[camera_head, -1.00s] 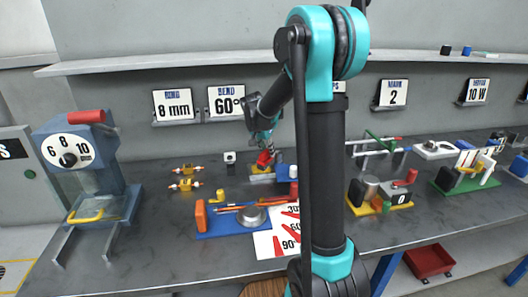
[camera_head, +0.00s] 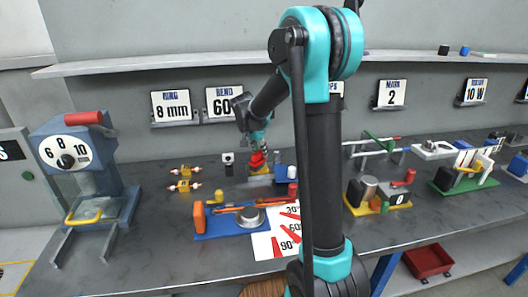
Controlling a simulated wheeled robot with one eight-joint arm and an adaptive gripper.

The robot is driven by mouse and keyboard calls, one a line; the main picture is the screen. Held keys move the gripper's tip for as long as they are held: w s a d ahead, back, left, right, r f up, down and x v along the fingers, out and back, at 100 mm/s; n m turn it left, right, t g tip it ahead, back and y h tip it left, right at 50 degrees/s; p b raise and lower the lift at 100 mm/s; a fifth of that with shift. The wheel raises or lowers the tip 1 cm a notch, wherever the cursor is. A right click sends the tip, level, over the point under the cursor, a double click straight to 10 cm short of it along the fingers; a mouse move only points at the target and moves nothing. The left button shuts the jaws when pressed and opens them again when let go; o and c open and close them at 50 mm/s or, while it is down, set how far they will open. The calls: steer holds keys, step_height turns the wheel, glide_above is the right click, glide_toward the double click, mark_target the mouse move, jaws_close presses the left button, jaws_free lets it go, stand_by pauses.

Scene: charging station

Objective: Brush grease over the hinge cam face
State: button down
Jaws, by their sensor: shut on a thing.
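My gripper (camera_head: 259,141) is at the back of the bench, left of my upright arm, pointing down. It is shut on a small red thing (camera_head: 256,159); at this size I cannot tell whether it is the grease brush. The red thing is over or in front of a small fixture with a yellow base (camera_head: 260,178); whether they touch is unclear. A blue block (camera_head: 280,172) and a white-topped blue pot (camera_head: 292,171) stand just right of it. No hinge cam face or grease can be made out.
The blue bending fixture (camera_head: 214,226) and a white angle sheet (camera_head: 262,246) lie in front. A yellow-based fixture (camera_head: 372,207) stands right of my arm. Bare bench (camera_head: 150,240) lies front left.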

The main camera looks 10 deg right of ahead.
steer(key=shift+a+r, duration=0.1)
steer(key=shift+r, duration=2.95)
steer(key=shift+r, duration=0.1)
steer(key=shift+r, duration=1.4)
